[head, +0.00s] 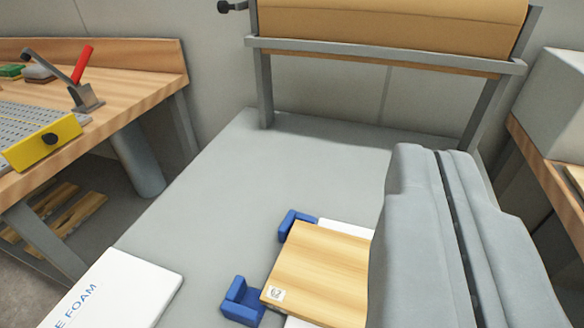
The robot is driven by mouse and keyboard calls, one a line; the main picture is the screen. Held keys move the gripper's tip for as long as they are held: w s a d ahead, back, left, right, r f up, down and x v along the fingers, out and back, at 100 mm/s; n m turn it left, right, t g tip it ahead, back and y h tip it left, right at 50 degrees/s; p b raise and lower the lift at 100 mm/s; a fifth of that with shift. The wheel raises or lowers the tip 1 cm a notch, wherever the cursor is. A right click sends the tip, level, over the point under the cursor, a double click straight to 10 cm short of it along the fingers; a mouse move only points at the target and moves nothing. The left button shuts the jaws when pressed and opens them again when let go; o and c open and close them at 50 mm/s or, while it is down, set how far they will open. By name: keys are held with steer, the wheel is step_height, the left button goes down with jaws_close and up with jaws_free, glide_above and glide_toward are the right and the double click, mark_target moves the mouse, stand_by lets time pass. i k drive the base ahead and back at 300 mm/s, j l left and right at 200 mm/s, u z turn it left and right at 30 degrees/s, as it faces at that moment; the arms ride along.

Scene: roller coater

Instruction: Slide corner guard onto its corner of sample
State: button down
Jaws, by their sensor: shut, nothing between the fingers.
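The sample is a light wooden panel (318,262) with a small white label near its front left corner. White pieces show at its back and front edges. One blue corner guard (291,226) stands at its back left corner.
The grey table (215,215) is clear behind and left of the panel. A white foam block (125,290) lies at the front left. A tan roll (390,22) on a grey frame stands at the back. A wooden bench (125,75) with a clamp is at left.

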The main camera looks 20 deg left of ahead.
mark_target(247, 302)
steer(key=k+j, duration=0.2)
steer(key=k, duration=0.25)
steer(key=k+j, duration=0.2)
steer(key=k, duration=0.3)
steer(key=k+j, duration=0.2)
steer(key=k, duration=0.25)
steer(key=k+j, duration=0.2)
steer(key=k, duration=0.25)
steer(key=j+z, duration=0.05)
